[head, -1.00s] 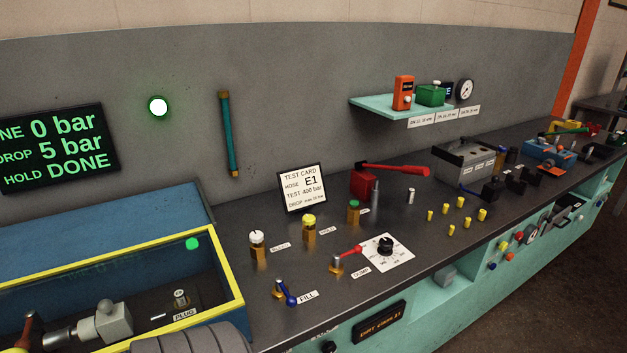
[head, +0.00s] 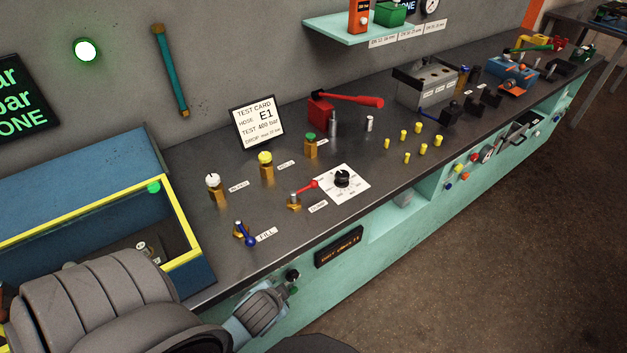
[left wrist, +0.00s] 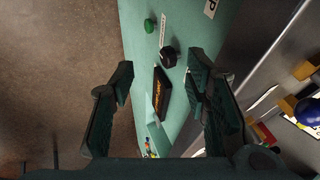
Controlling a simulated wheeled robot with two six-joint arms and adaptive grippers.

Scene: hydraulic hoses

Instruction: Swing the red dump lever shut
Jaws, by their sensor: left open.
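The red dump lever (head: 308,186) sits on a brass valve (head: 294,202) beside the DUMP label in the head view. It points toward the white dial plate. In the left wrist view a small red part (left wrist: 264,134) shows behind the right finger; I cannot tell for sure that it is this lever. My left gripper (left wrist: 163,88) is open and empty, in front of the bench's teal front panel, with the black display (left wrist: 161,95) seen between its fingers. In the head view its fingertips cannot be made out. My right gripper is not in view.
The blue fill lever (head: 246,238) stands left of the dump valve, near the bench edge. Behind are capped valves (head: 265,165), the test card (head: 258,122) and a larger red-handled block (head: 345,101). The dial (head: 342,179) and several yellow pegs lie right. A yellow-rimmed box (head: 184,262) is left.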

